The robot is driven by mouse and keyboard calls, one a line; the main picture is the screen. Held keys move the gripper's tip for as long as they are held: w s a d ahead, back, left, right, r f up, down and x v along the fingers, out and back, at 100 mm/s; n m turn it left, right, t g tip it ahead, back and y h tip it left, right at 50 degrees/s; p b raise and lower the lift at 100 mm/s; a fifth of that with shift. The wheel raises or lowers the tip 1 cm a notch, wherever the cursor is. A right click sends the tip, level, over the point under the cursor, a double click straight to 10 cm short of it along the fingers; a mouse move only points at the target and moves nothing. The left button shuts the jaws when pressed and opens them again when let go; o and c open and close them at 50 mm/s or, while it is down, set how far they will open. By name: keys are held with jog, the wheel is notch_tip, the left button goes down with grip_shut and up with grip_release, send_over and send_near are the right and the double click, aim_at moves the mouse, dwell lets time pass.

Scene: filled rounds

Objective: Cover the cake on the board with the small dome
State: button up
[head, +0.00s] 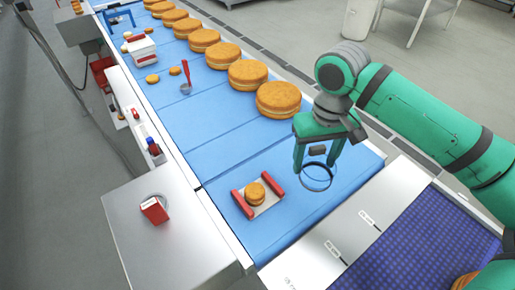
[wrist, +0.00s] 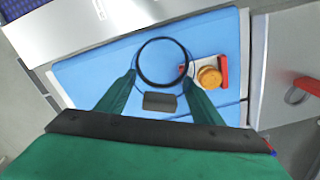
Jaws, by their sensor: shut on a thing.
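The cake (head: 255,194) is a small round golden-brown one on a light board (head: 267,207) with red bars along two sides, lying on the blue belt. In the wrist view the cake (wrist: 209,77) sits to the right of the dome, and a red bar (wrist: 222,70) shows beside it. The small dome (head: 316,177) is clear with a dark rim. My gripper (head: 318,168) is shut on it and holds it to the right of the board. In the wrist view the dome's rim (wrist: 163,40) shows as a dark ring between the fingertips. The gap below the rim is hard to judge.
Several larger round cakes (head: 278,99) line the belt's far right edge. A red-handled tool (head: 186,78) and small cakes lie farther back. A metal cabinet with a red block (head: 154,210) stands at left. The blue belt (head: 205,140) behind the board is mostly clear.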

jog(key=w+a+f+n, duration=0.1)
jog(key=a+n, duration=0.4)
jog(key=a, duration=1)
jog(key=shift+w+a, duration=0.25)
jog(key=shift+w, duration=0.35)
jog(key=shift+f, duration=0.1)
